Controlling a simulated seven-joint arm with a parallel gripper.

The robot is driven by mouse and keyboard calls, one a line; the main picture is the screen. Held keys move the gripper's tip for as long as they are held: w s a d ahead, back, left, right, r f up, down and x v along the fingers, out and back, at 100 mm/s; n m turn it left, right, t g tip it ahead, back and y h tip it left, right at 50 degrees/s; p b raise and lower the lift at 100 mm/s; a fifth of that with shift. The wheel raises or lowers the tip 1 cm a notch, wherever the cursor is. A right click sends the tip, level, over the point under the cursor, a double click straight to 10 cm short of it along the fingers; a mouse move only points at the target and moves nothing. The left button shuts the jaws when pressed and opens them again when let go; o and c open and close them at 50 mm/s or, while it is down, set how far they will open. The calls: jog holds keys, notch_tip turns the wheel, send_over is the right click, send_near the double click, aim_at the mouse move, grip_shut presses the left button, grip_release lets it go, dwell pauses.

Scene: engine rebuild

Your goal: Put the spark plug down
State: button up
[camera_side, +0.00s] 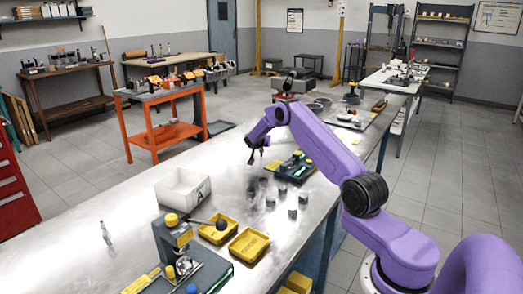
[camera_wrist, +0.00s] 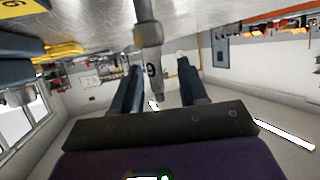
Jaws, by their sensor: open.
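In the wrist view a grey, stepped cylinder (camera_wrist: 149,35) that looks like the spark plug shows between the two fingers of my gripper (camera_wrist: 155,95). Its narrow end points toward my palm, and a dark mark like a 9 is on its body. A gap shows on each side, so my gripper is open and not clamped on it. In the side view my gripper (camera_side: 256,156) is small and dark beside the dark tool tray, and I cannot make out a plug there. A slim plug-shaped piece (camera_side: 105,234) stands upright on the bench's left part. I cannot tell whether both are the same piece.
The metal bench (camera_side: 85,265) has bare room at left. A white bin (camera_side: 182,190), yellow trays (camera_side: 248,246), small grey cylinders (camera_side: 292,213), a dark tool tray (camera_side: 305,172) and a black-handled tool (camera_side: 205,222) stand on it.

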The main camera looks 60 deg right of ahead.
grip_shut()
jog(key=shift+r, duration=0.1)
